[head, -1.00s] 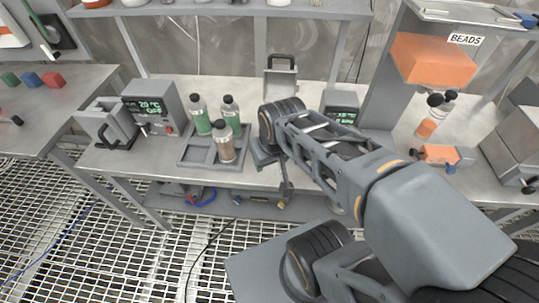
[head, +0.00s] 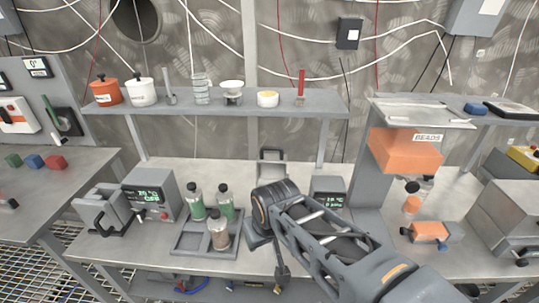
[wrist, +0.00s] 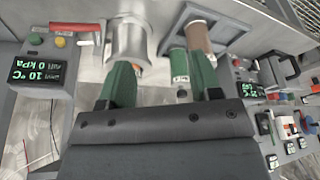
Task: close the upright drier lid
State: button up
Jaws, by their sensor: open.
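The drier lid (head: 271,170), a grey plate with a dark handle at its top, stands upright at the back of the bench in the head view. My arm covers most of the drier below it. The drier's display box (head: 328,191) stands to its right; a box with a green readout (wrist: 38,68) also shows at the left in the wrist view. My gripper (wrist: 161,85) is open, with two green fingers apart in the wrist view and nothing seen held. A metal cylinder (wrist: 128,42) lies beyond the left finger. The gripper's gap to the lid cannot be told.
Bottles (head: 218,234) stand in a grey tray (head: 190,240) left of my arm. A second display unit (head: 152,195) is further left. A shelf (head: 215,103) with jars overhangs the bench back. The orange bead hopper (head: 405,150) stands to the right.

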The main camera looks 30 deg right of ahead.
aim_at(271, 168)
jog(key=z, duration=0.55)
jog(key=k, duration=1.25)
jog(key=u, duration=0.25)
jog(key=i, duration=0.6)
jog(key=u, duration=0.55)
jog(key=i, duration=0.95)
jog(key=z, duration=0.35)
